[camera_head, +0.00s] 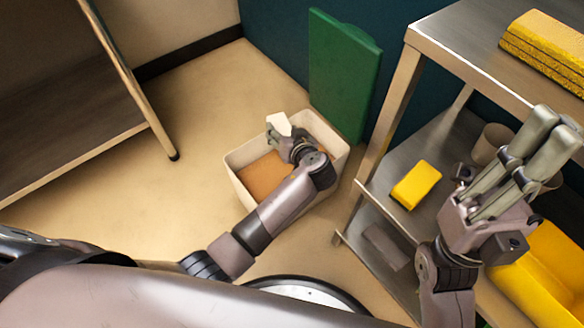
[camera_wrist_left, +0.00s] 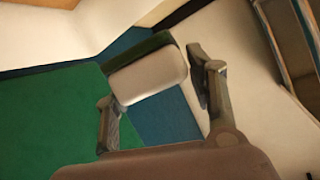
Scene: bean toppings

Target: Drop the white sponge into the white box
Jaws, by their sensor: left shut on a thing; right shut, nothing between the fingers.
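The white sponge (camera_head: 279,123) is held in my left gripper (camera_head: 282,134), over the white box (camera_head: 238,187). In the left wrist view the sponge (camera_wrist_left: 152,82) shows a pale face and a dark green layer, tilted between the fingers of my left gripper (camera_wrist_left: 150,82). The box stands open on the floor with a brown surface (camera_head: 266,176) visible inside. My left forearm hides part of the box. My right gripper (camera_head: 548,122) is shut and empty, raised beside the metal shelf unit at the right.
A green panel (camera_head: 340,75) stands upright behind the box. The metal shelf unit (camera_head: 392,95) at right holds yellow sponges (camera_head: 545,42) on top, and a yellow sponge (camera_head: 415,184) and a cup (camera_head: 490,143) below. A yellow bin (camera_head: 545,275) is at lower right. Floor left of the box is clear.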

